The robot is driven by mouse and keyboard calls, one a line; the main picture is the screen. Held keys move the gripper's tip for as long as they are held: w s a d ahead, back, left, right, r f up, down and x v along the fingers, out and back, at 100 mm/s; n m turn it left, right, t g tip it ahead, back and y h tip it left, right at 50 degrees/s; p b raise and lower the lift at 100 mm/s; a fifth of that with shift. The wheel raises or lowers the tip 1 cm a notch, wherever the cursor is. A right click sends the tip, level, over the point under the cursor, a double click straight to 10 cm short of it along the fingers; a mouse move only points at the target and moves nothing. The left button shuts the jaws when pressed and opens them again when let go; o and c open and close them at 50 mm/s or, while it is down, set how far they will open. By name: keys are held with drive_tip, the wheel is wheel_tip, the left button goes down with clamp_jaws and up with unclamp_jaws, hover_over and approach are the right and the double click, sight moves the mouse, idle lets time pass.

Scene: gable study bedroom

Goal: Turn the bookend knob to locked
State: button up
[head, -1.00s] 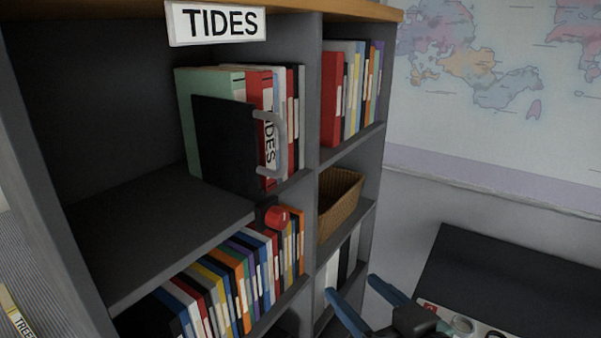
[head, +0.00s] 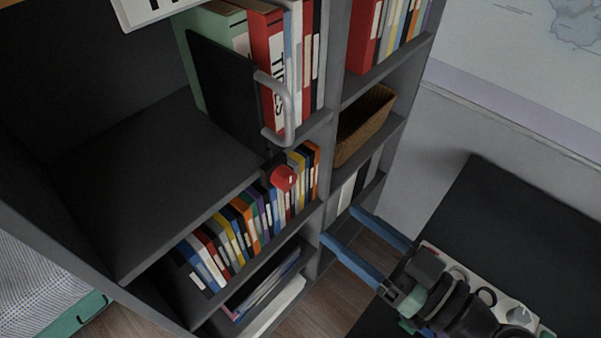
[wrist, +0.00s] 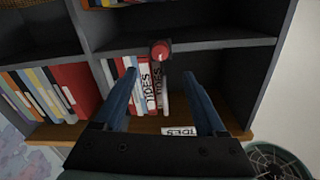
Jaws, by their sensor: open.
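The red bookend knob (head: 283,178) sits on the front edge of the shelf, below the black bookend (head: 228,95) with its grey handle (head: 275,108). The bookend stands against the TIDES binders (head: 267,60). In the wrist view the red knob (wrist: 160,50) shows near the top centre, beyond the fingertips, with the picture turned over. My gripper (head: 340,224) is open and empty, with blue fingers, to the lower right of the knob in the head view. It also shows in the wrist view (wrist: 161,75), apart from the knob. I cannot read a locked mark.
Books (head: 240,228) fill the shelf below the knob. A wicker basket (head: 364,125) stands in the compartment to the right. A black desk (head: 520,235) is at the right. The shelf left of the bookend is empty. A mesh bin (wrist: 275,163) shows in the wrist view.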

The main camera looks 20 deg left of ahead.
sight(290, 184)
drive_tip(key=p+x, duration=0.2)
drive_tip(key=x, duration=0.9)
drive_tip(key=shift+s, duration=0.1)
clamp_jaws()
